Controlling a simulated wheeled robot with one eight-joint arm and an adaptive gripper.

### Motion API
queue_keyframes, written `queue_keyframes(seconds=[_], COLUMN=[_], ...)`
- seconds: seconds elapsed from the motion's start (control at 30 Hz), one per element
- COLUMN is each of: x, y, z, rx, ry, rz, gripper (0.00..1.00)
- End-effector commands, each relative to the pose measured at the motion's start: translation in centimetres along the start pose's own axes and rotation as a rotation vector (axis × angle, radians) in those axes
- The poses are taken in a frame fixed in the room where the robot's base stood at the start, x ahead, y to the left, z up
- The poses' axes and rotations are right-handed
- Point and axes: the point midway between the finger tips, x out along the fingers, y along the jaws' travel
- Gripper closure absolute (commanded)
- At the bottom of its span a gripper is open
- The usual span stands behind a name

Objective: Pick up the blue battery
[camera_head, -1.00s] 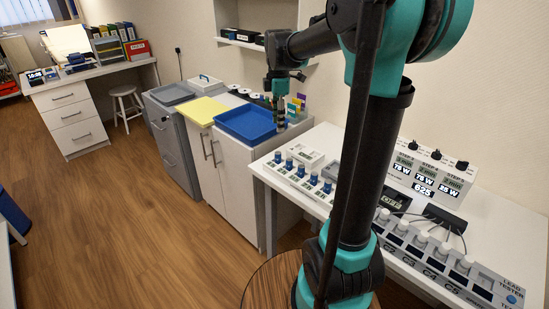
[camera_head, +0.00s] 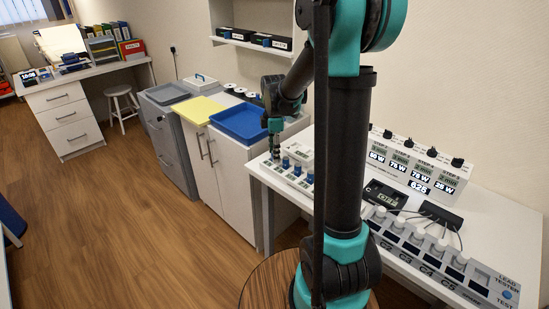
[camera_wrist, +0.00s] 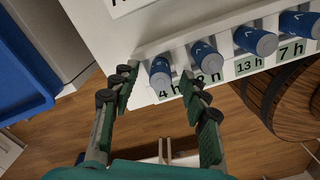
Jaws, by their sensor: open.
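Several blue batteries stand in a row in a white rack (camera_head: 271,166) with hour labels. In the wrist view, the battery (camera_wrist: 160,70) at the "4 h" label lies between the fingertips of my gripper (camera_wrist: 160,77). Its neighbours, a second battery (camera_wrist: 207,60), one at "13 h" (camera_wrist: 254,40) and one at "7 h" (camera_wrist: 300,25), stand to the right. My gripper is open, with a gap on both sides of the "4 h" battery. The right finger reaches beside the second battery. In the head view, my gripper (camera_head: 275,148) is low at the rack's left end. My arm hides part of the rack.
A white table (camera_head: 258,170) carries the rack, a box with displays (camera_head: 420,165) and a lead tester (camera_head: 440,255). A cabinet with a blue tray (camera_head: 243,124) stands to the left. A round wooden top (camera_wrist: 290,100) shows beyond the table edge.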

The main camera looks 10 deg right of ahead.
Motion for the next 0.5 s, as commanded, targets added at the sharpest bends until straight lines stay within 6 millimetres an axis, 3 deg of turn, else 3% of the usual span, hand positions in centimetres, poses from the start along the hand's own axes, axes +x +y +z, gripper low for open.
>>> queue_keyframes(seconds=[0.33, 0.5], x=[0.74, 0.73], y=[-0.03, -0.04], z=[0.0, 0.0], rx=[0.0, 0.0], ry=[0.0, 0.0], rz=[0.0, 0.0], gripper=[0.56, 0.77])
